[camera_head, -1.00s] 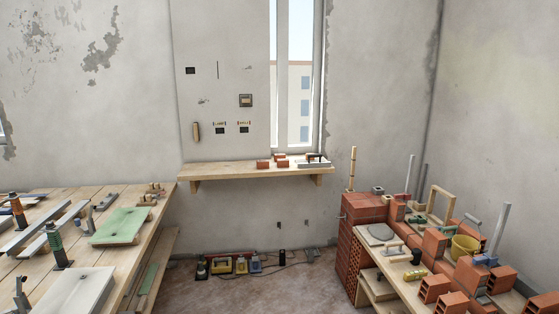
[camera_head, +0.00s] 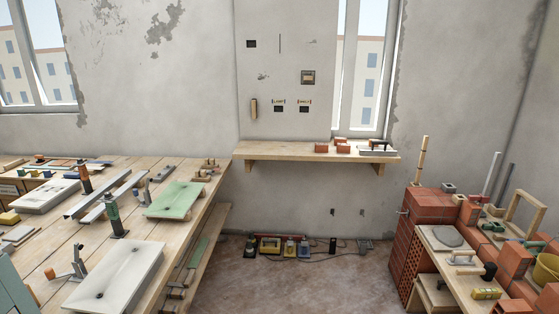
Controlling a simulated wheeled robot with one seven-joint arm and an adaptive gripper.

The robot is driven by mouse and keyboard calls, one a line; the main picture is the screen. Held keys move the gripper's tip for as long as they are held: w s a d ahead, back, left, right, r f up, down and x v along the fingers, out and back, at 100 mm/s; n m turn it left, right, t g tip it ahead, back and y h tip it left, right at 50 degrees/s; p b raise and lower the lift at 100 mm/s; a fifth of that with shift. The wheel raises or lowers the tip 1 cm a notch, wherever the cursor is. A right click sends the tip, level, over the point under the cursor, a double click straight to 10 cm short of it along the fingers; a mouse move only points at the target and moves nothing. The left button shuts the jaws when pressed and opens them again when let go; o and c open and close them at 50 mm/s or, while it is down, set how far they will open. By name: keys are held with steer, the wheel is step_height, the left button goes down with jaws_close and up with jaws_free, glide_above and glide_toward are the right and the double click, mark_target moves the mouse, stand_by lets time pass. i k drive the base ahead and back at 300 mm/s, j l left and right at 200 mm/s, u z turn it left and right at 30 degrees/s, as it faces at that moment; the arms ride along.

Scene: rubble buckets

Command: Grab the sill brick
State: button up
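Several small red bricks sit on a wooden sill shelf (camera_head: 262,151) below the narrow window. One brick (camera_head: 322,148) stands alone at the left of the group, and another brick (camera_head: 343,149) is to its right. A smaller piece shows just behind them. I cannot tell which of these is the sill brick. My gripper is not in view.
A long plank workbench (camera_head: 60,247) with tools, a green board (camera_head: 175,199) and a white slab (camera_head: 115,277) fills the left. A red brick stack (camera_head: 432,203) and cluttered table stand at right. Tools line the floor below the shelf. Open floor (camera_head: 300,285) lies between.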

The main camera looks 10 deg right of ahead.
mark_target(337, 140)
steer(key=i+l+z, duration=0.3)
steer(key=i, duration=0.75)
steer(key=i+z, duration=0.3)
steer(key=i, duration=0.7)
steer(key=i+u, duration=0.2)
steer(key=i, duration=0.3)
steer(key=i+l+u, duration=0.2)
steer(key=i, duration=0.25)
steer(key=i+l+u, duration=0.2)
steer(key=i, duration=0.25)
steer(key=i+l+u, duration=0.2)
steer(key=i, duration=0.25)
